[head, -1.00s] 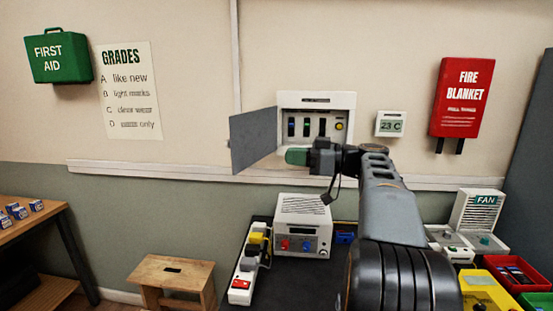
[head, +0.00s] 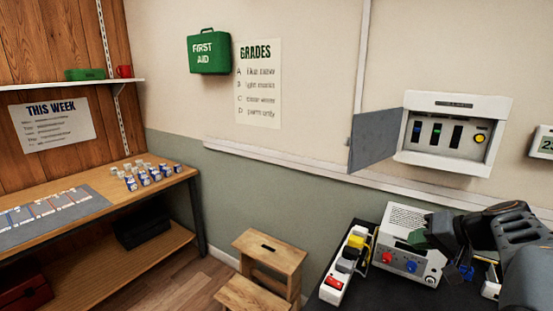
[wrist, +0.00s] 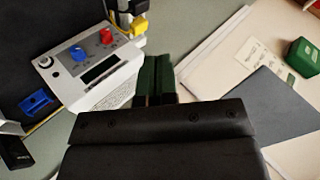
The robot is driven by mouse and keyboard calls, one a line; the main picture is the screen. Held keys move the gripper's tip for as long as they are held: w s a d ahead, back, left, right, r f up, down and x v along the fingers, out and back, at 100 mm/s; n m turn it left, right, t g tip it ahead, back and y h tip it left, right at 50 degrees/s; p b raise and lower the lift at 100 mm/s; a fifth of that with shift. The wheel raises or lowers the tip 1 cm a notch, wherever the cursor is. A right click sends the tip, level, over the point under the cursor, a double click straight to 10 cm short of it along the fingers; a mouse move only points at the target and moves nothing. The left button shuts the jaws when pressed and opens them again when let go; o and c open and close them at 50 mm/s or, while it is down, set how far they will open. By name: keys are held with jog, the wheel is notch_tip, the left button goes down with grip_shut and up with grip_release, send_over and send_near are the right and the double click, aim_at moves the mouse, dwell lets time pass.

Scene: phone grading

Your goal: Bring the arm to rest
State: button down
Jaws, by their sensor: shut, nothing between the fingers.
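My gripper (head: 432,232) is at the lower right in the head view, in front of the grey-white box with red and blue knobs (head: 405,266) on the dark bench. Its green fingers also show in the wrist view (wrist: 157,76), closed together with nothing between them. The box shows there too (wrist: 92,62), to the left of and beyond the fingers. My arm reaches in from the right edge of the head view.
A wall panel (head: 480,162) with its grey door (head: 376,140) swung open is above my gripper. A power strip (head: 340,278) with plugs lies left of the box. A wooden step stool (head: 270,252) stands on the floor. A wooden bench (head: 98,212) holds small boxes.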

jog(key=s+a+f+n+g+h+p, duration=0.2)
jog(key=s+a+h+p, duration=0.1)
jog(key=s+a, duration=0.3)
jog(key=s+a+f+n+g+h+p, duration=0.2)
jog(key=s+a+h+p, duration=0.1)
jog(key=s+a, duration=0.4)
jog(key=a+p, duration=0.1)
jog(key=a, duration=0.2)
jog(key=shift+a, duration=0.4)
jog(key=shift+d, duration=0.15)
